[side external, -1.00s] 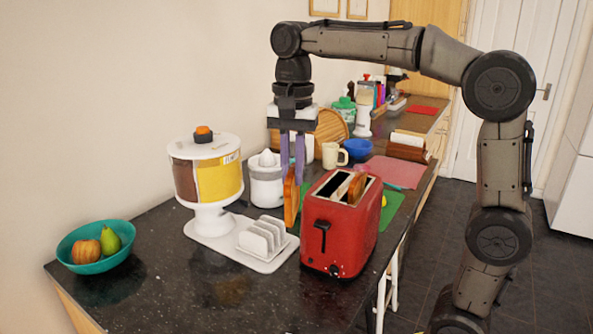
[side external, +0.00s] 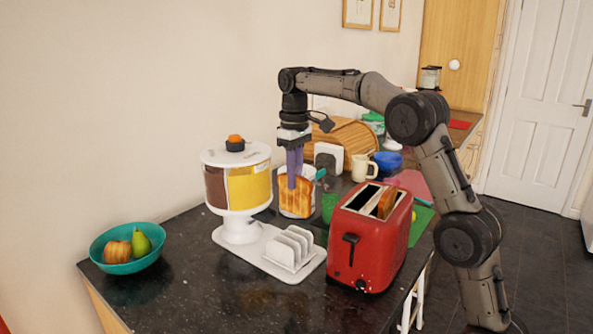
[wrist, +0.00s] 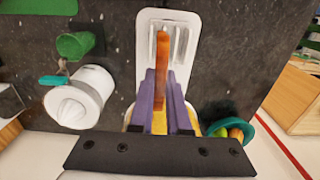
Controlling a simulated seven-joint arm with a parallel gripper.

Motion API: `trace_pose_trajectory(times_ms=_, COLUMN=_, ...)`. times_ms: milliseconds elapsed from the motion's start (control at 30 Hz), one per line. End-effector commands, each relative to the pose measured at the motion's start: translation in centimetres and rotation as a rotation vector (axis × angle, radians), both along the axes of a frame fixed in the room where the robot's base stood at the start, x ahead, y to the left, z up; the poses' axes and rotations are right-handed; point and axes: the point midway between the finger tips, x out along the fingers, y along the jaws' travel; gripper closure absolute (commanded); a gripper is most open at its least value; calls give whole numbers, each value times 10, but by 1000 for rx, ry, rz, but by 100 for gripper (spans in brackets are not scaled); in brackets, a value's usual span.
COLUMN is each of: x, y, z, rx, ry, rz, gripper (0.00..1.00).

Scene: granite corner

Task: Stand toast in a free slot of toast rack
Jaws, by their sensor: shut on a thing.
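My gripper (side external: 295,172) is shut on a slice of toast (side external: 296,199), held upright below the fingers with its broad face toward the side camera. In the wrist view the toast (wrist: 162,65) shows edge-on between the purple fingers (wrist: 161,95). The white toast rack (side external: 290,249) stands in front of the held toast, its visible slots empty. In the wrist view the toast's far end overlaps the rack (wrist: 179,42), so part of the rack is hidden. The toast appears apart from the rack.
A red toaster (side external: 365,245) stands right of the rack with another toast slice (side external: 387,204) in it. A cereal dispenser (side external: 236,190) stands close on the left. A white juicer (wrist: 82,99) is near the gripper. A teal fruit bowl (side external: 127,262) is at far left.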

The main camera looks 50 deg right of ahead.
Motion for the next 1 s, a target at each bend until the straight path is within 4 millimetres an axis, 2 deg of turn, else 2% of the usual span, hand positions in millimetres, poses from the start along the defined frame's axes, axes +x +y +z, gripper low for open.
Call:
trace_pose_trajectory(times_ms=167, x=0, y=-6, z=-9, rx=-1, ry=0, rz=-14, gripper=100)
trace_pose_trajectory(times_ms=1000, x=-1, y=-5, z=-67, rx=0, ry=1, rz=-15, gripper=100)
